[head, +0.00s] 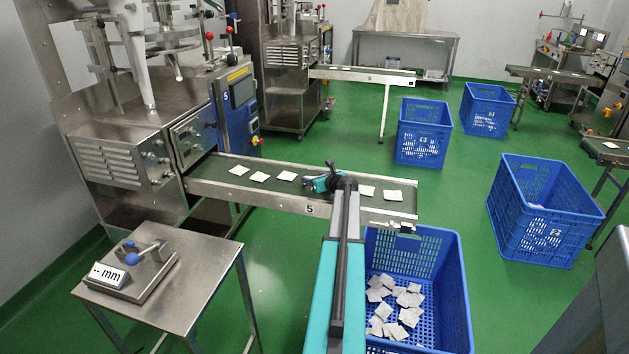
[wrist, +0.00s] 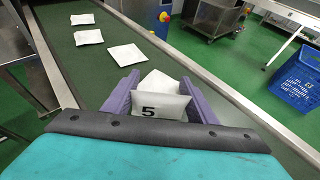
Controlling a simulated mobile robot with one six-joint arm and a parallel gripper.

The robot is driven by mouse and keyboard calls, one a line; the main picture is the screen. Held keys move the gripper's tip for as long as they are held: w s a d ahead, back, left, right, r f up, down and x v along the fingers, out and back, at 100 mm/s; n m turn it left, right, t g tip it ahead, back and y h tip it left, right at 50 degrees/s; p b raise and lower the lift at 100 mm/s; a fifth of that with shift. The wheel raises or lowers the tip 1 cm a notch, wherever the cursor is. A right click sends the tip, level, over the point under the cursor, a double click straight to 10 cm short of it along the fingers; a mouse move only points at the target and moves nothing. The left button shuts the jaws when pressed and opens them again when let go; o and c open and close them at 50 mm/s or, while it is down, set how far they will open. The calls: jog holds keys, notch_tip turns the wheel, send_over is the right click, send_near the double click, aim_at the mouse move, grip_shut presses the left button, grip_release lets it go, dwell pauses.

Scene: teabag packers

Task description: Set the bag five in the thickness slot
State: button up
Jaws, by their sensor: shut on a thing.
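My gripper (wrist: 160,101) is shut on a white teabag marked 5 (wrist: 169,106), which stands between the purple fingers in the wrist view. In the head view my gripper (head: 318,184) is over the middle of the conveyor belt numbered 5, and the bag it holds cannot be made out. Whether the bag touches the belt is unclear. The thickness gauge (head: 128,277), with a "mm" display, a blue knob and a metal lever, sits on a steel table at lower left. Its slot is too small to make out. My gripper is well to the right of the gauge.
Other white bags lie on the belt (head: 222,165), one (wrist: 158,81) just beyond the held bag. A blue crate (head: 452,290) holding several bags stands under the belt's right end. The front of the steel table (head: 185,300) is clear. A packing machine (head: 120,165) stands behind it.

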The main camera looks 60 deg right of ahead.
jog(key=shift+f, duration=0.2)
jog(key=o, duration=1.1)
jog(key=shift+s+r, duration=0.1)
jog(key=shift+v, duration=5.95)
